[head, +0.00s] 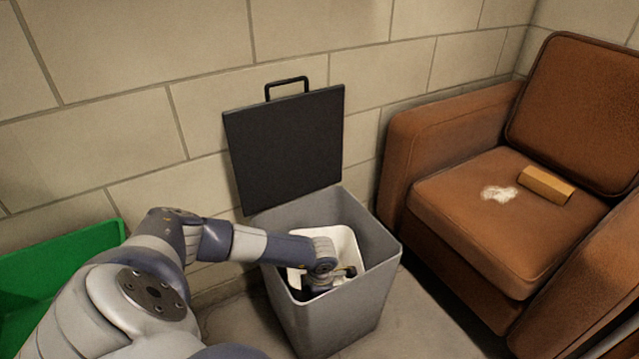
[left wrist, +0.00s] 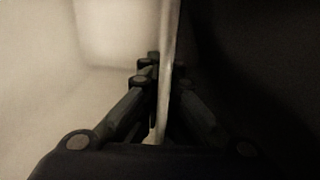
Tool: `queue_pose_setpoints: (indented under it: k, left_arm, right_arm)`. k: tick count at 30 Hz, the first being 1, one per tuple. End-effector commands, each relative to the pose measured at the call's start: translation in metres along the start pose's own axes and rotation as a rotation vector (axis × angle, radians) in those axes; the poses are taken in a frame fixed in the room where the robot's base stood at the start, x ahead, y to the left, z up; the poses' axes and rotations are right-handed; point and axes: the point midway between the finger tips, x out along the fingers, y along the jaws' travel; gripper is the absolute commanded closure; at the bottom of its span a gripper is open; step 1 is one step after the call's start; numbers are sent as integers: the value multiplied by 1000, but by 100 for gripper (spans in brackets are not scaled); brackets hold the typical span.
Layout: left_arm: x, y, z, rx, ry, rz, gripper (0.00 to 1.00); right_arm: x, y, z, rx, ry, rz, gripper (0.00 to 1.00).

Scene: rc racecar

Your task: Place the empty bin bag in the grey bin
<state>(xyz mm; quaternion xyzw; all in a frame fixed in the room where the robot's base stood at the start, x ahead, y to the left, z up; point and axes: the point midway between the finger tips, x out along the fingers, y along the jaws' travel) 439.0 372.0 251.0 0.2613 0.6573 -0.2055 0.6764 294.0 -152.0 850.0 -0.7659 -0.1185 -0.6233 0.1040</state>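The grey bin (head: 345,322) stands on the floor with its black lid (head: 287,150) swung up against the wall. The white bin bag (head: 345,246) is inside the bin, open at the top like a box-shaped liner. My left gripper (head: 338,277) reaches down into the bin mouth at the bag. In the left wrist view, the fingers of my left gripper (left wrist: 164,75) are closed on either side of a thin pale edge of the bag, whose inner wall (left wrist: 115,35) fills the left. The bag's lower part is hidden. My right gripper is not in view.
A brown armchair (head: 480,215) stands close to the bin's right, with a tan block (head: 547,185) and white crumbs (head: 499,193) on its seat. A green container (head: 60,262) is at the left. A block wall (head: 150,60) is behind the bin.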

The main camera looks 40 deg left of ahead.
Motion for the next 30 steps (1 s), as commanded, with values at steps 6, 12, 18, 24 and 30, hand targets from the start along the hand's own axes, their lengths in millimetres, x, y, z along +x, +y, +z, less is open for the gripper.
queue_pose_setpoints:
  k: [6,12,18,24,30]
  left_arm:
    - [24,-2,-1,1,2,0,100]
    - [44,-3,0,1,0,1,100]
    - [42,-3,0,1,0,1,100]
    - [46,-4,0,1,0,1,84]
    - [46,-4,0,1,0,1,75]
  right_arm:
    - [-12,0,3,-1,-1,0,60]
    - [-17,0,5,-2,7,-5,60]
    - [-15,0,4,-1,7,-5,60]
    - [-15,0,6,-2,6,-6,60]
    - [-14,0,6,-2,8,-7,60]
